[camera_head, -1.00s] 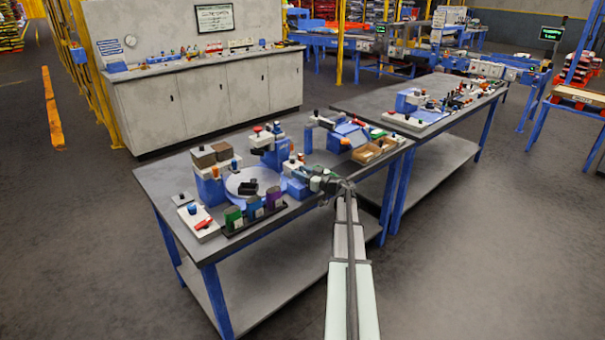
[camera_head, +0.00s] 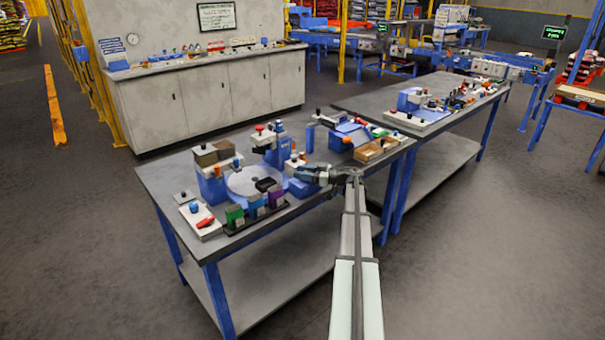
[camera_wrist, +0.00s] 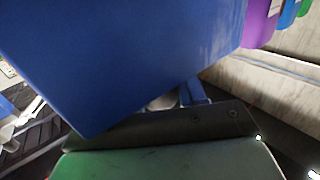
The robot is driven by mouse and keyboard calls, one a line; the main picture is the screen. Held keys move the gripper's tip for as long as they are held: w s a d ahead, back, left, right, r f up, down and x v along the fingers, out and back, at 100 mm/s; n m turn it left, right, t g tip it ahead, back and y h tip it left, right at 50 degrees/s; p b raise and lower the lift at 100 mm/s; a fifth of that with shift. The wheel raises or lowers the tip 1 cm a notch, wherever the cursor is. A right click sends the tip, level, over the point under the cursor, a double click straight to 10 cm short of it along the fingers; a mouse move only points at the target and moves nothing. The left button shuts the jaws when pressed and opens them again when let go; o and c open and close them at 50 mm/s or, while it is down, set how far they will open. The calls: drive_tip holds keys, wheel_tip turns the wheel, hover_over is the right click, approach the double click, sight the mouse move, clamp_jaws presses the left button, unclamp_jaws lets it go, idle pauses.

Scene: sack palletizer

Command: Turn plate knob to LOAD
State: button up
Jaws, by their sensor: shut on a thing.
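The round pale plate (camera_head: 250,179) lies on the left table, with a dark object (camera_head: 266,184) near its right edge. A blue block (camera_head: 299,188) with a white top and an orange knob stands right of the plate. My gripper (camera_head: 304,174) is at the right side of this block, shut on what seems to be the plate knob; the knob is mostly hidden in the head view. In the wrist view a blue face (camera_wrist: 130,55) fills most of the picture. A dark finger (camera_wrist: 190,122) crosses below it, with a small grey part (camera_wrist: 165,101) behind.
A row of green, blue and purple cartons (camera_head: 255,207) stands in front of the plate. A brown tray (camera_head: 375,150) and a blue device (camera_head: 345,130) stand behind my gripper.

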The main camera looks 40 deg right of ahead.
drive_tip(key=o, duration=1)
drive_tip(key=shift+c, duration=0.2)
drive_tip(key=shift+s, duration=0.1)
drive_tip(key=v, duration=1.3)
drive_tip(key=shift+s+d, duration=0.15)
drive_tip(key=shift+s, duration=0.15)
